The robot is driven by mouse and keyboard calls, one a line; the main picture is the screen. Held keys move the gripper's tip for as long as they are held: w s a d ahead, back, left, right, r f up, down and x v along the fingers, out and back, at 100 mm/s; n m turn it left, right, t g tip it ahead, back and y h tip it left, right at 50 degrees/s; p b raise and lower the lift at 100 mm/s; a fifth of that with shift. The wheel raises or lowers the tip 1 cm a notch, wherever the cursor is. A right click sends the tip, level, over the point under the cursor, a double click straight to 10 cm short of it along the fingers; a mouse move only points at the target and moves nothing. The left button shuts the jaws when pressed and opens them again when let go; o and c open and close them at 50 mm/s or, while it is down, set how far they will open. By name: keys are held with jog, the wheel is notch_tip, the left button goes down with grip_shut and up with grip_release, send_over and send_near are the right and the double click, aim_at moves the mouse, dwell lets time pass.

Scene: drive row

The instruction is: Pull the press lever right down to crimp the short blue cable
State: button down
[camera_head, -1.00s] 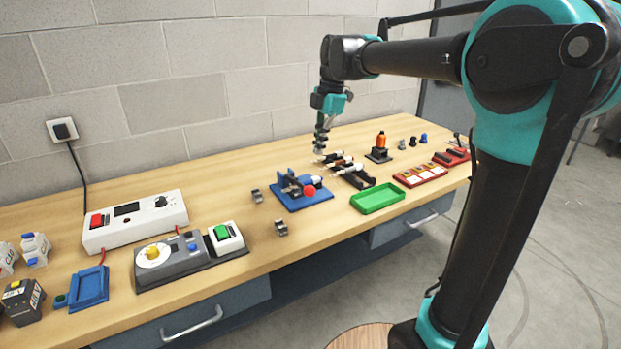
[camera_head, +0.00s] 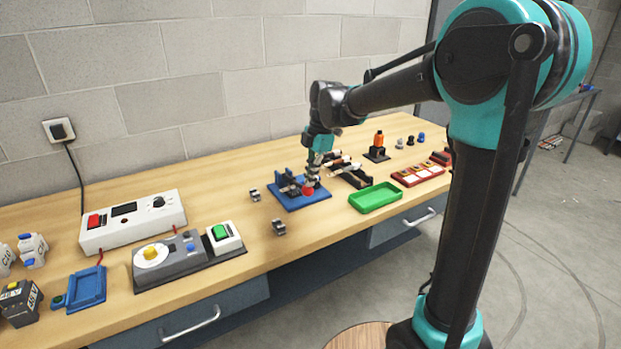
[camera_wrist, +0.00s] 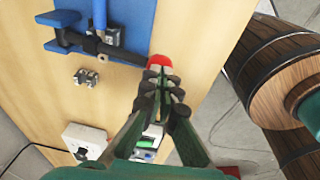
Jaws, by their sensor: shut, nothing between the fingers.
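The press is a blue base plate (camera_head: 318,203) with a blue and dark body on the bench. Its lever ends in a red knob (camera_head: 308,190). In the wrist view the dark lever arm (camera_wrist: 118,51) runs right from the press to the red knob (camera_wrist: 160,61). My gripper (camera_head: 314,176) is low over the press, its fingers closed together with nothing between them. In the wrist view its fingertips (camera_wrist: 160,75) are right at the knob and overlap it; I cannot tell whether they touch. A blue rod (camera_wrist: 99,14) shows at the press; I cannot tell whether it is the short blue cable.
A green tray (camera_head: 375,208) lies right of the press. A dark rack with several tools (camera_head: 352,178) stands behind it. A grey control box (camera_head: 178,262) stands further left.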

aim_at(312, 192)
jog(key=shift+s+d+f+t+y, duration=0.15)
jog(key=shift+s+f+t+y, duration=0.15)
jog(key=shift+f, duration=0.3)
jog(key=shift+s+d+f+t+y, duration=0.15)
jog(key=shift+f+t, duration=0.2)
jog(key=shift+f, duration=0.2)
jog(key=shift+s+d+f+t+y, duration=0.15)
jog(key=shift+f+t+y, duration=0.15)
jog(key=shift+f, duration=0.3)
